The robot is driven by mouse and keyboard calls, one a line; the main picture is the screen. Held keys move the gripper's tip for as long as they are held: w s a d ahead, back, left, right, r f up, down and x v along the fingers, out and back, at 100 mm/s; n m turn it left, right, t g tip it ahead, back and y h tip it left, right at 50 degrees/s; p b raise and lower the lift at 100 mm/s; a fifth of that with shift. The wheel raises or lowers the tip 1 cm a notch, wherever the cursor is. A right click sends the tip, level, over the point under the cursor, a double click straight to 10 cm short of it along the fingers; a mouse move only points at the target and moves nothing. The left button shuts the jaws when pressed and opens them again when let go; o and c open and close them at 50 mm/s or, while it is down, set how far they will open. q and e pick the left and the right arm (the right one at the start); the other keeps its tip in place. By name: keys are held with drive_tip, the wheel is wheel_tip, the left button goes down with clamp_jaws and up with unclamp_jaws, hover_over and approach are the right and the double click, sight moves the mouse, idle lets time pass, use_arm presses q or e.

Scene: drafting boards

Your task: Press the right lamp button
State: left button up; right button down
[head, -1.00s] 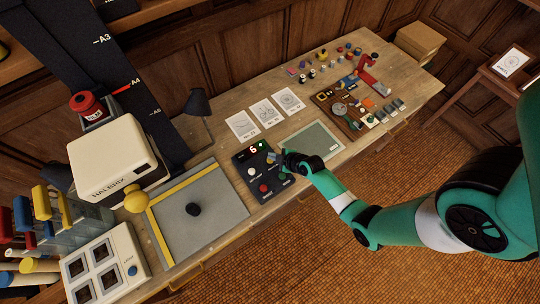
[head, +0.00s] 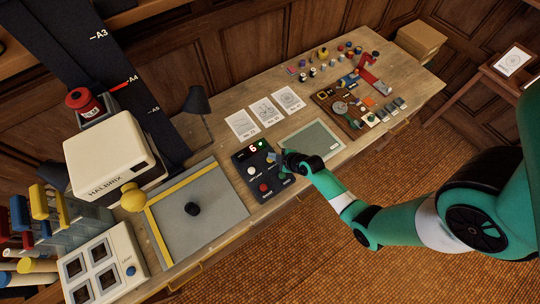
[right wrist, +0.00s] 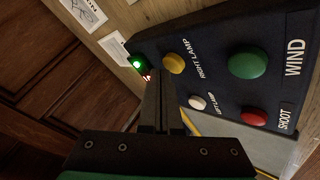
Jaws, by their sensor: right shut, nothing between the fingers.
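The dark control panel (head: 243,158) lies on the bench, left of my right gripper (head: 278,160). In the right wrist view, the yellow button labelled RIGHT LAMP (right wrist: 173,64) sits on the panel, close to the tips of my right gripper (right wrist: 160,82). The fingers are together with nothing between them. I cannot tell whether they touch the button. My left gripper is not in view.
The white left lamp button (right wrist: 197,103), green WIND button (right wrist: 247,63) and red SHOOT button (right wrist: 253,116) are nearby on the panel. A green light (right wrist: 137,64) glows. A grey-green mat (head: 312,142) lies to the right.

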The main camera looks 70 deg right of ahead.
drive_tip(key=shift+f+b, duration=0.35)
idle(0.4)
drive_tip(key=shift+r+p, duration=0.75)
drive_tip(key=shift+r, duration=0.1)
drive_tip(key=shift+r, duration=0.1)
wheel_tip(320, 180, up, 6)
drive_tip(key=p, duration=0.5)
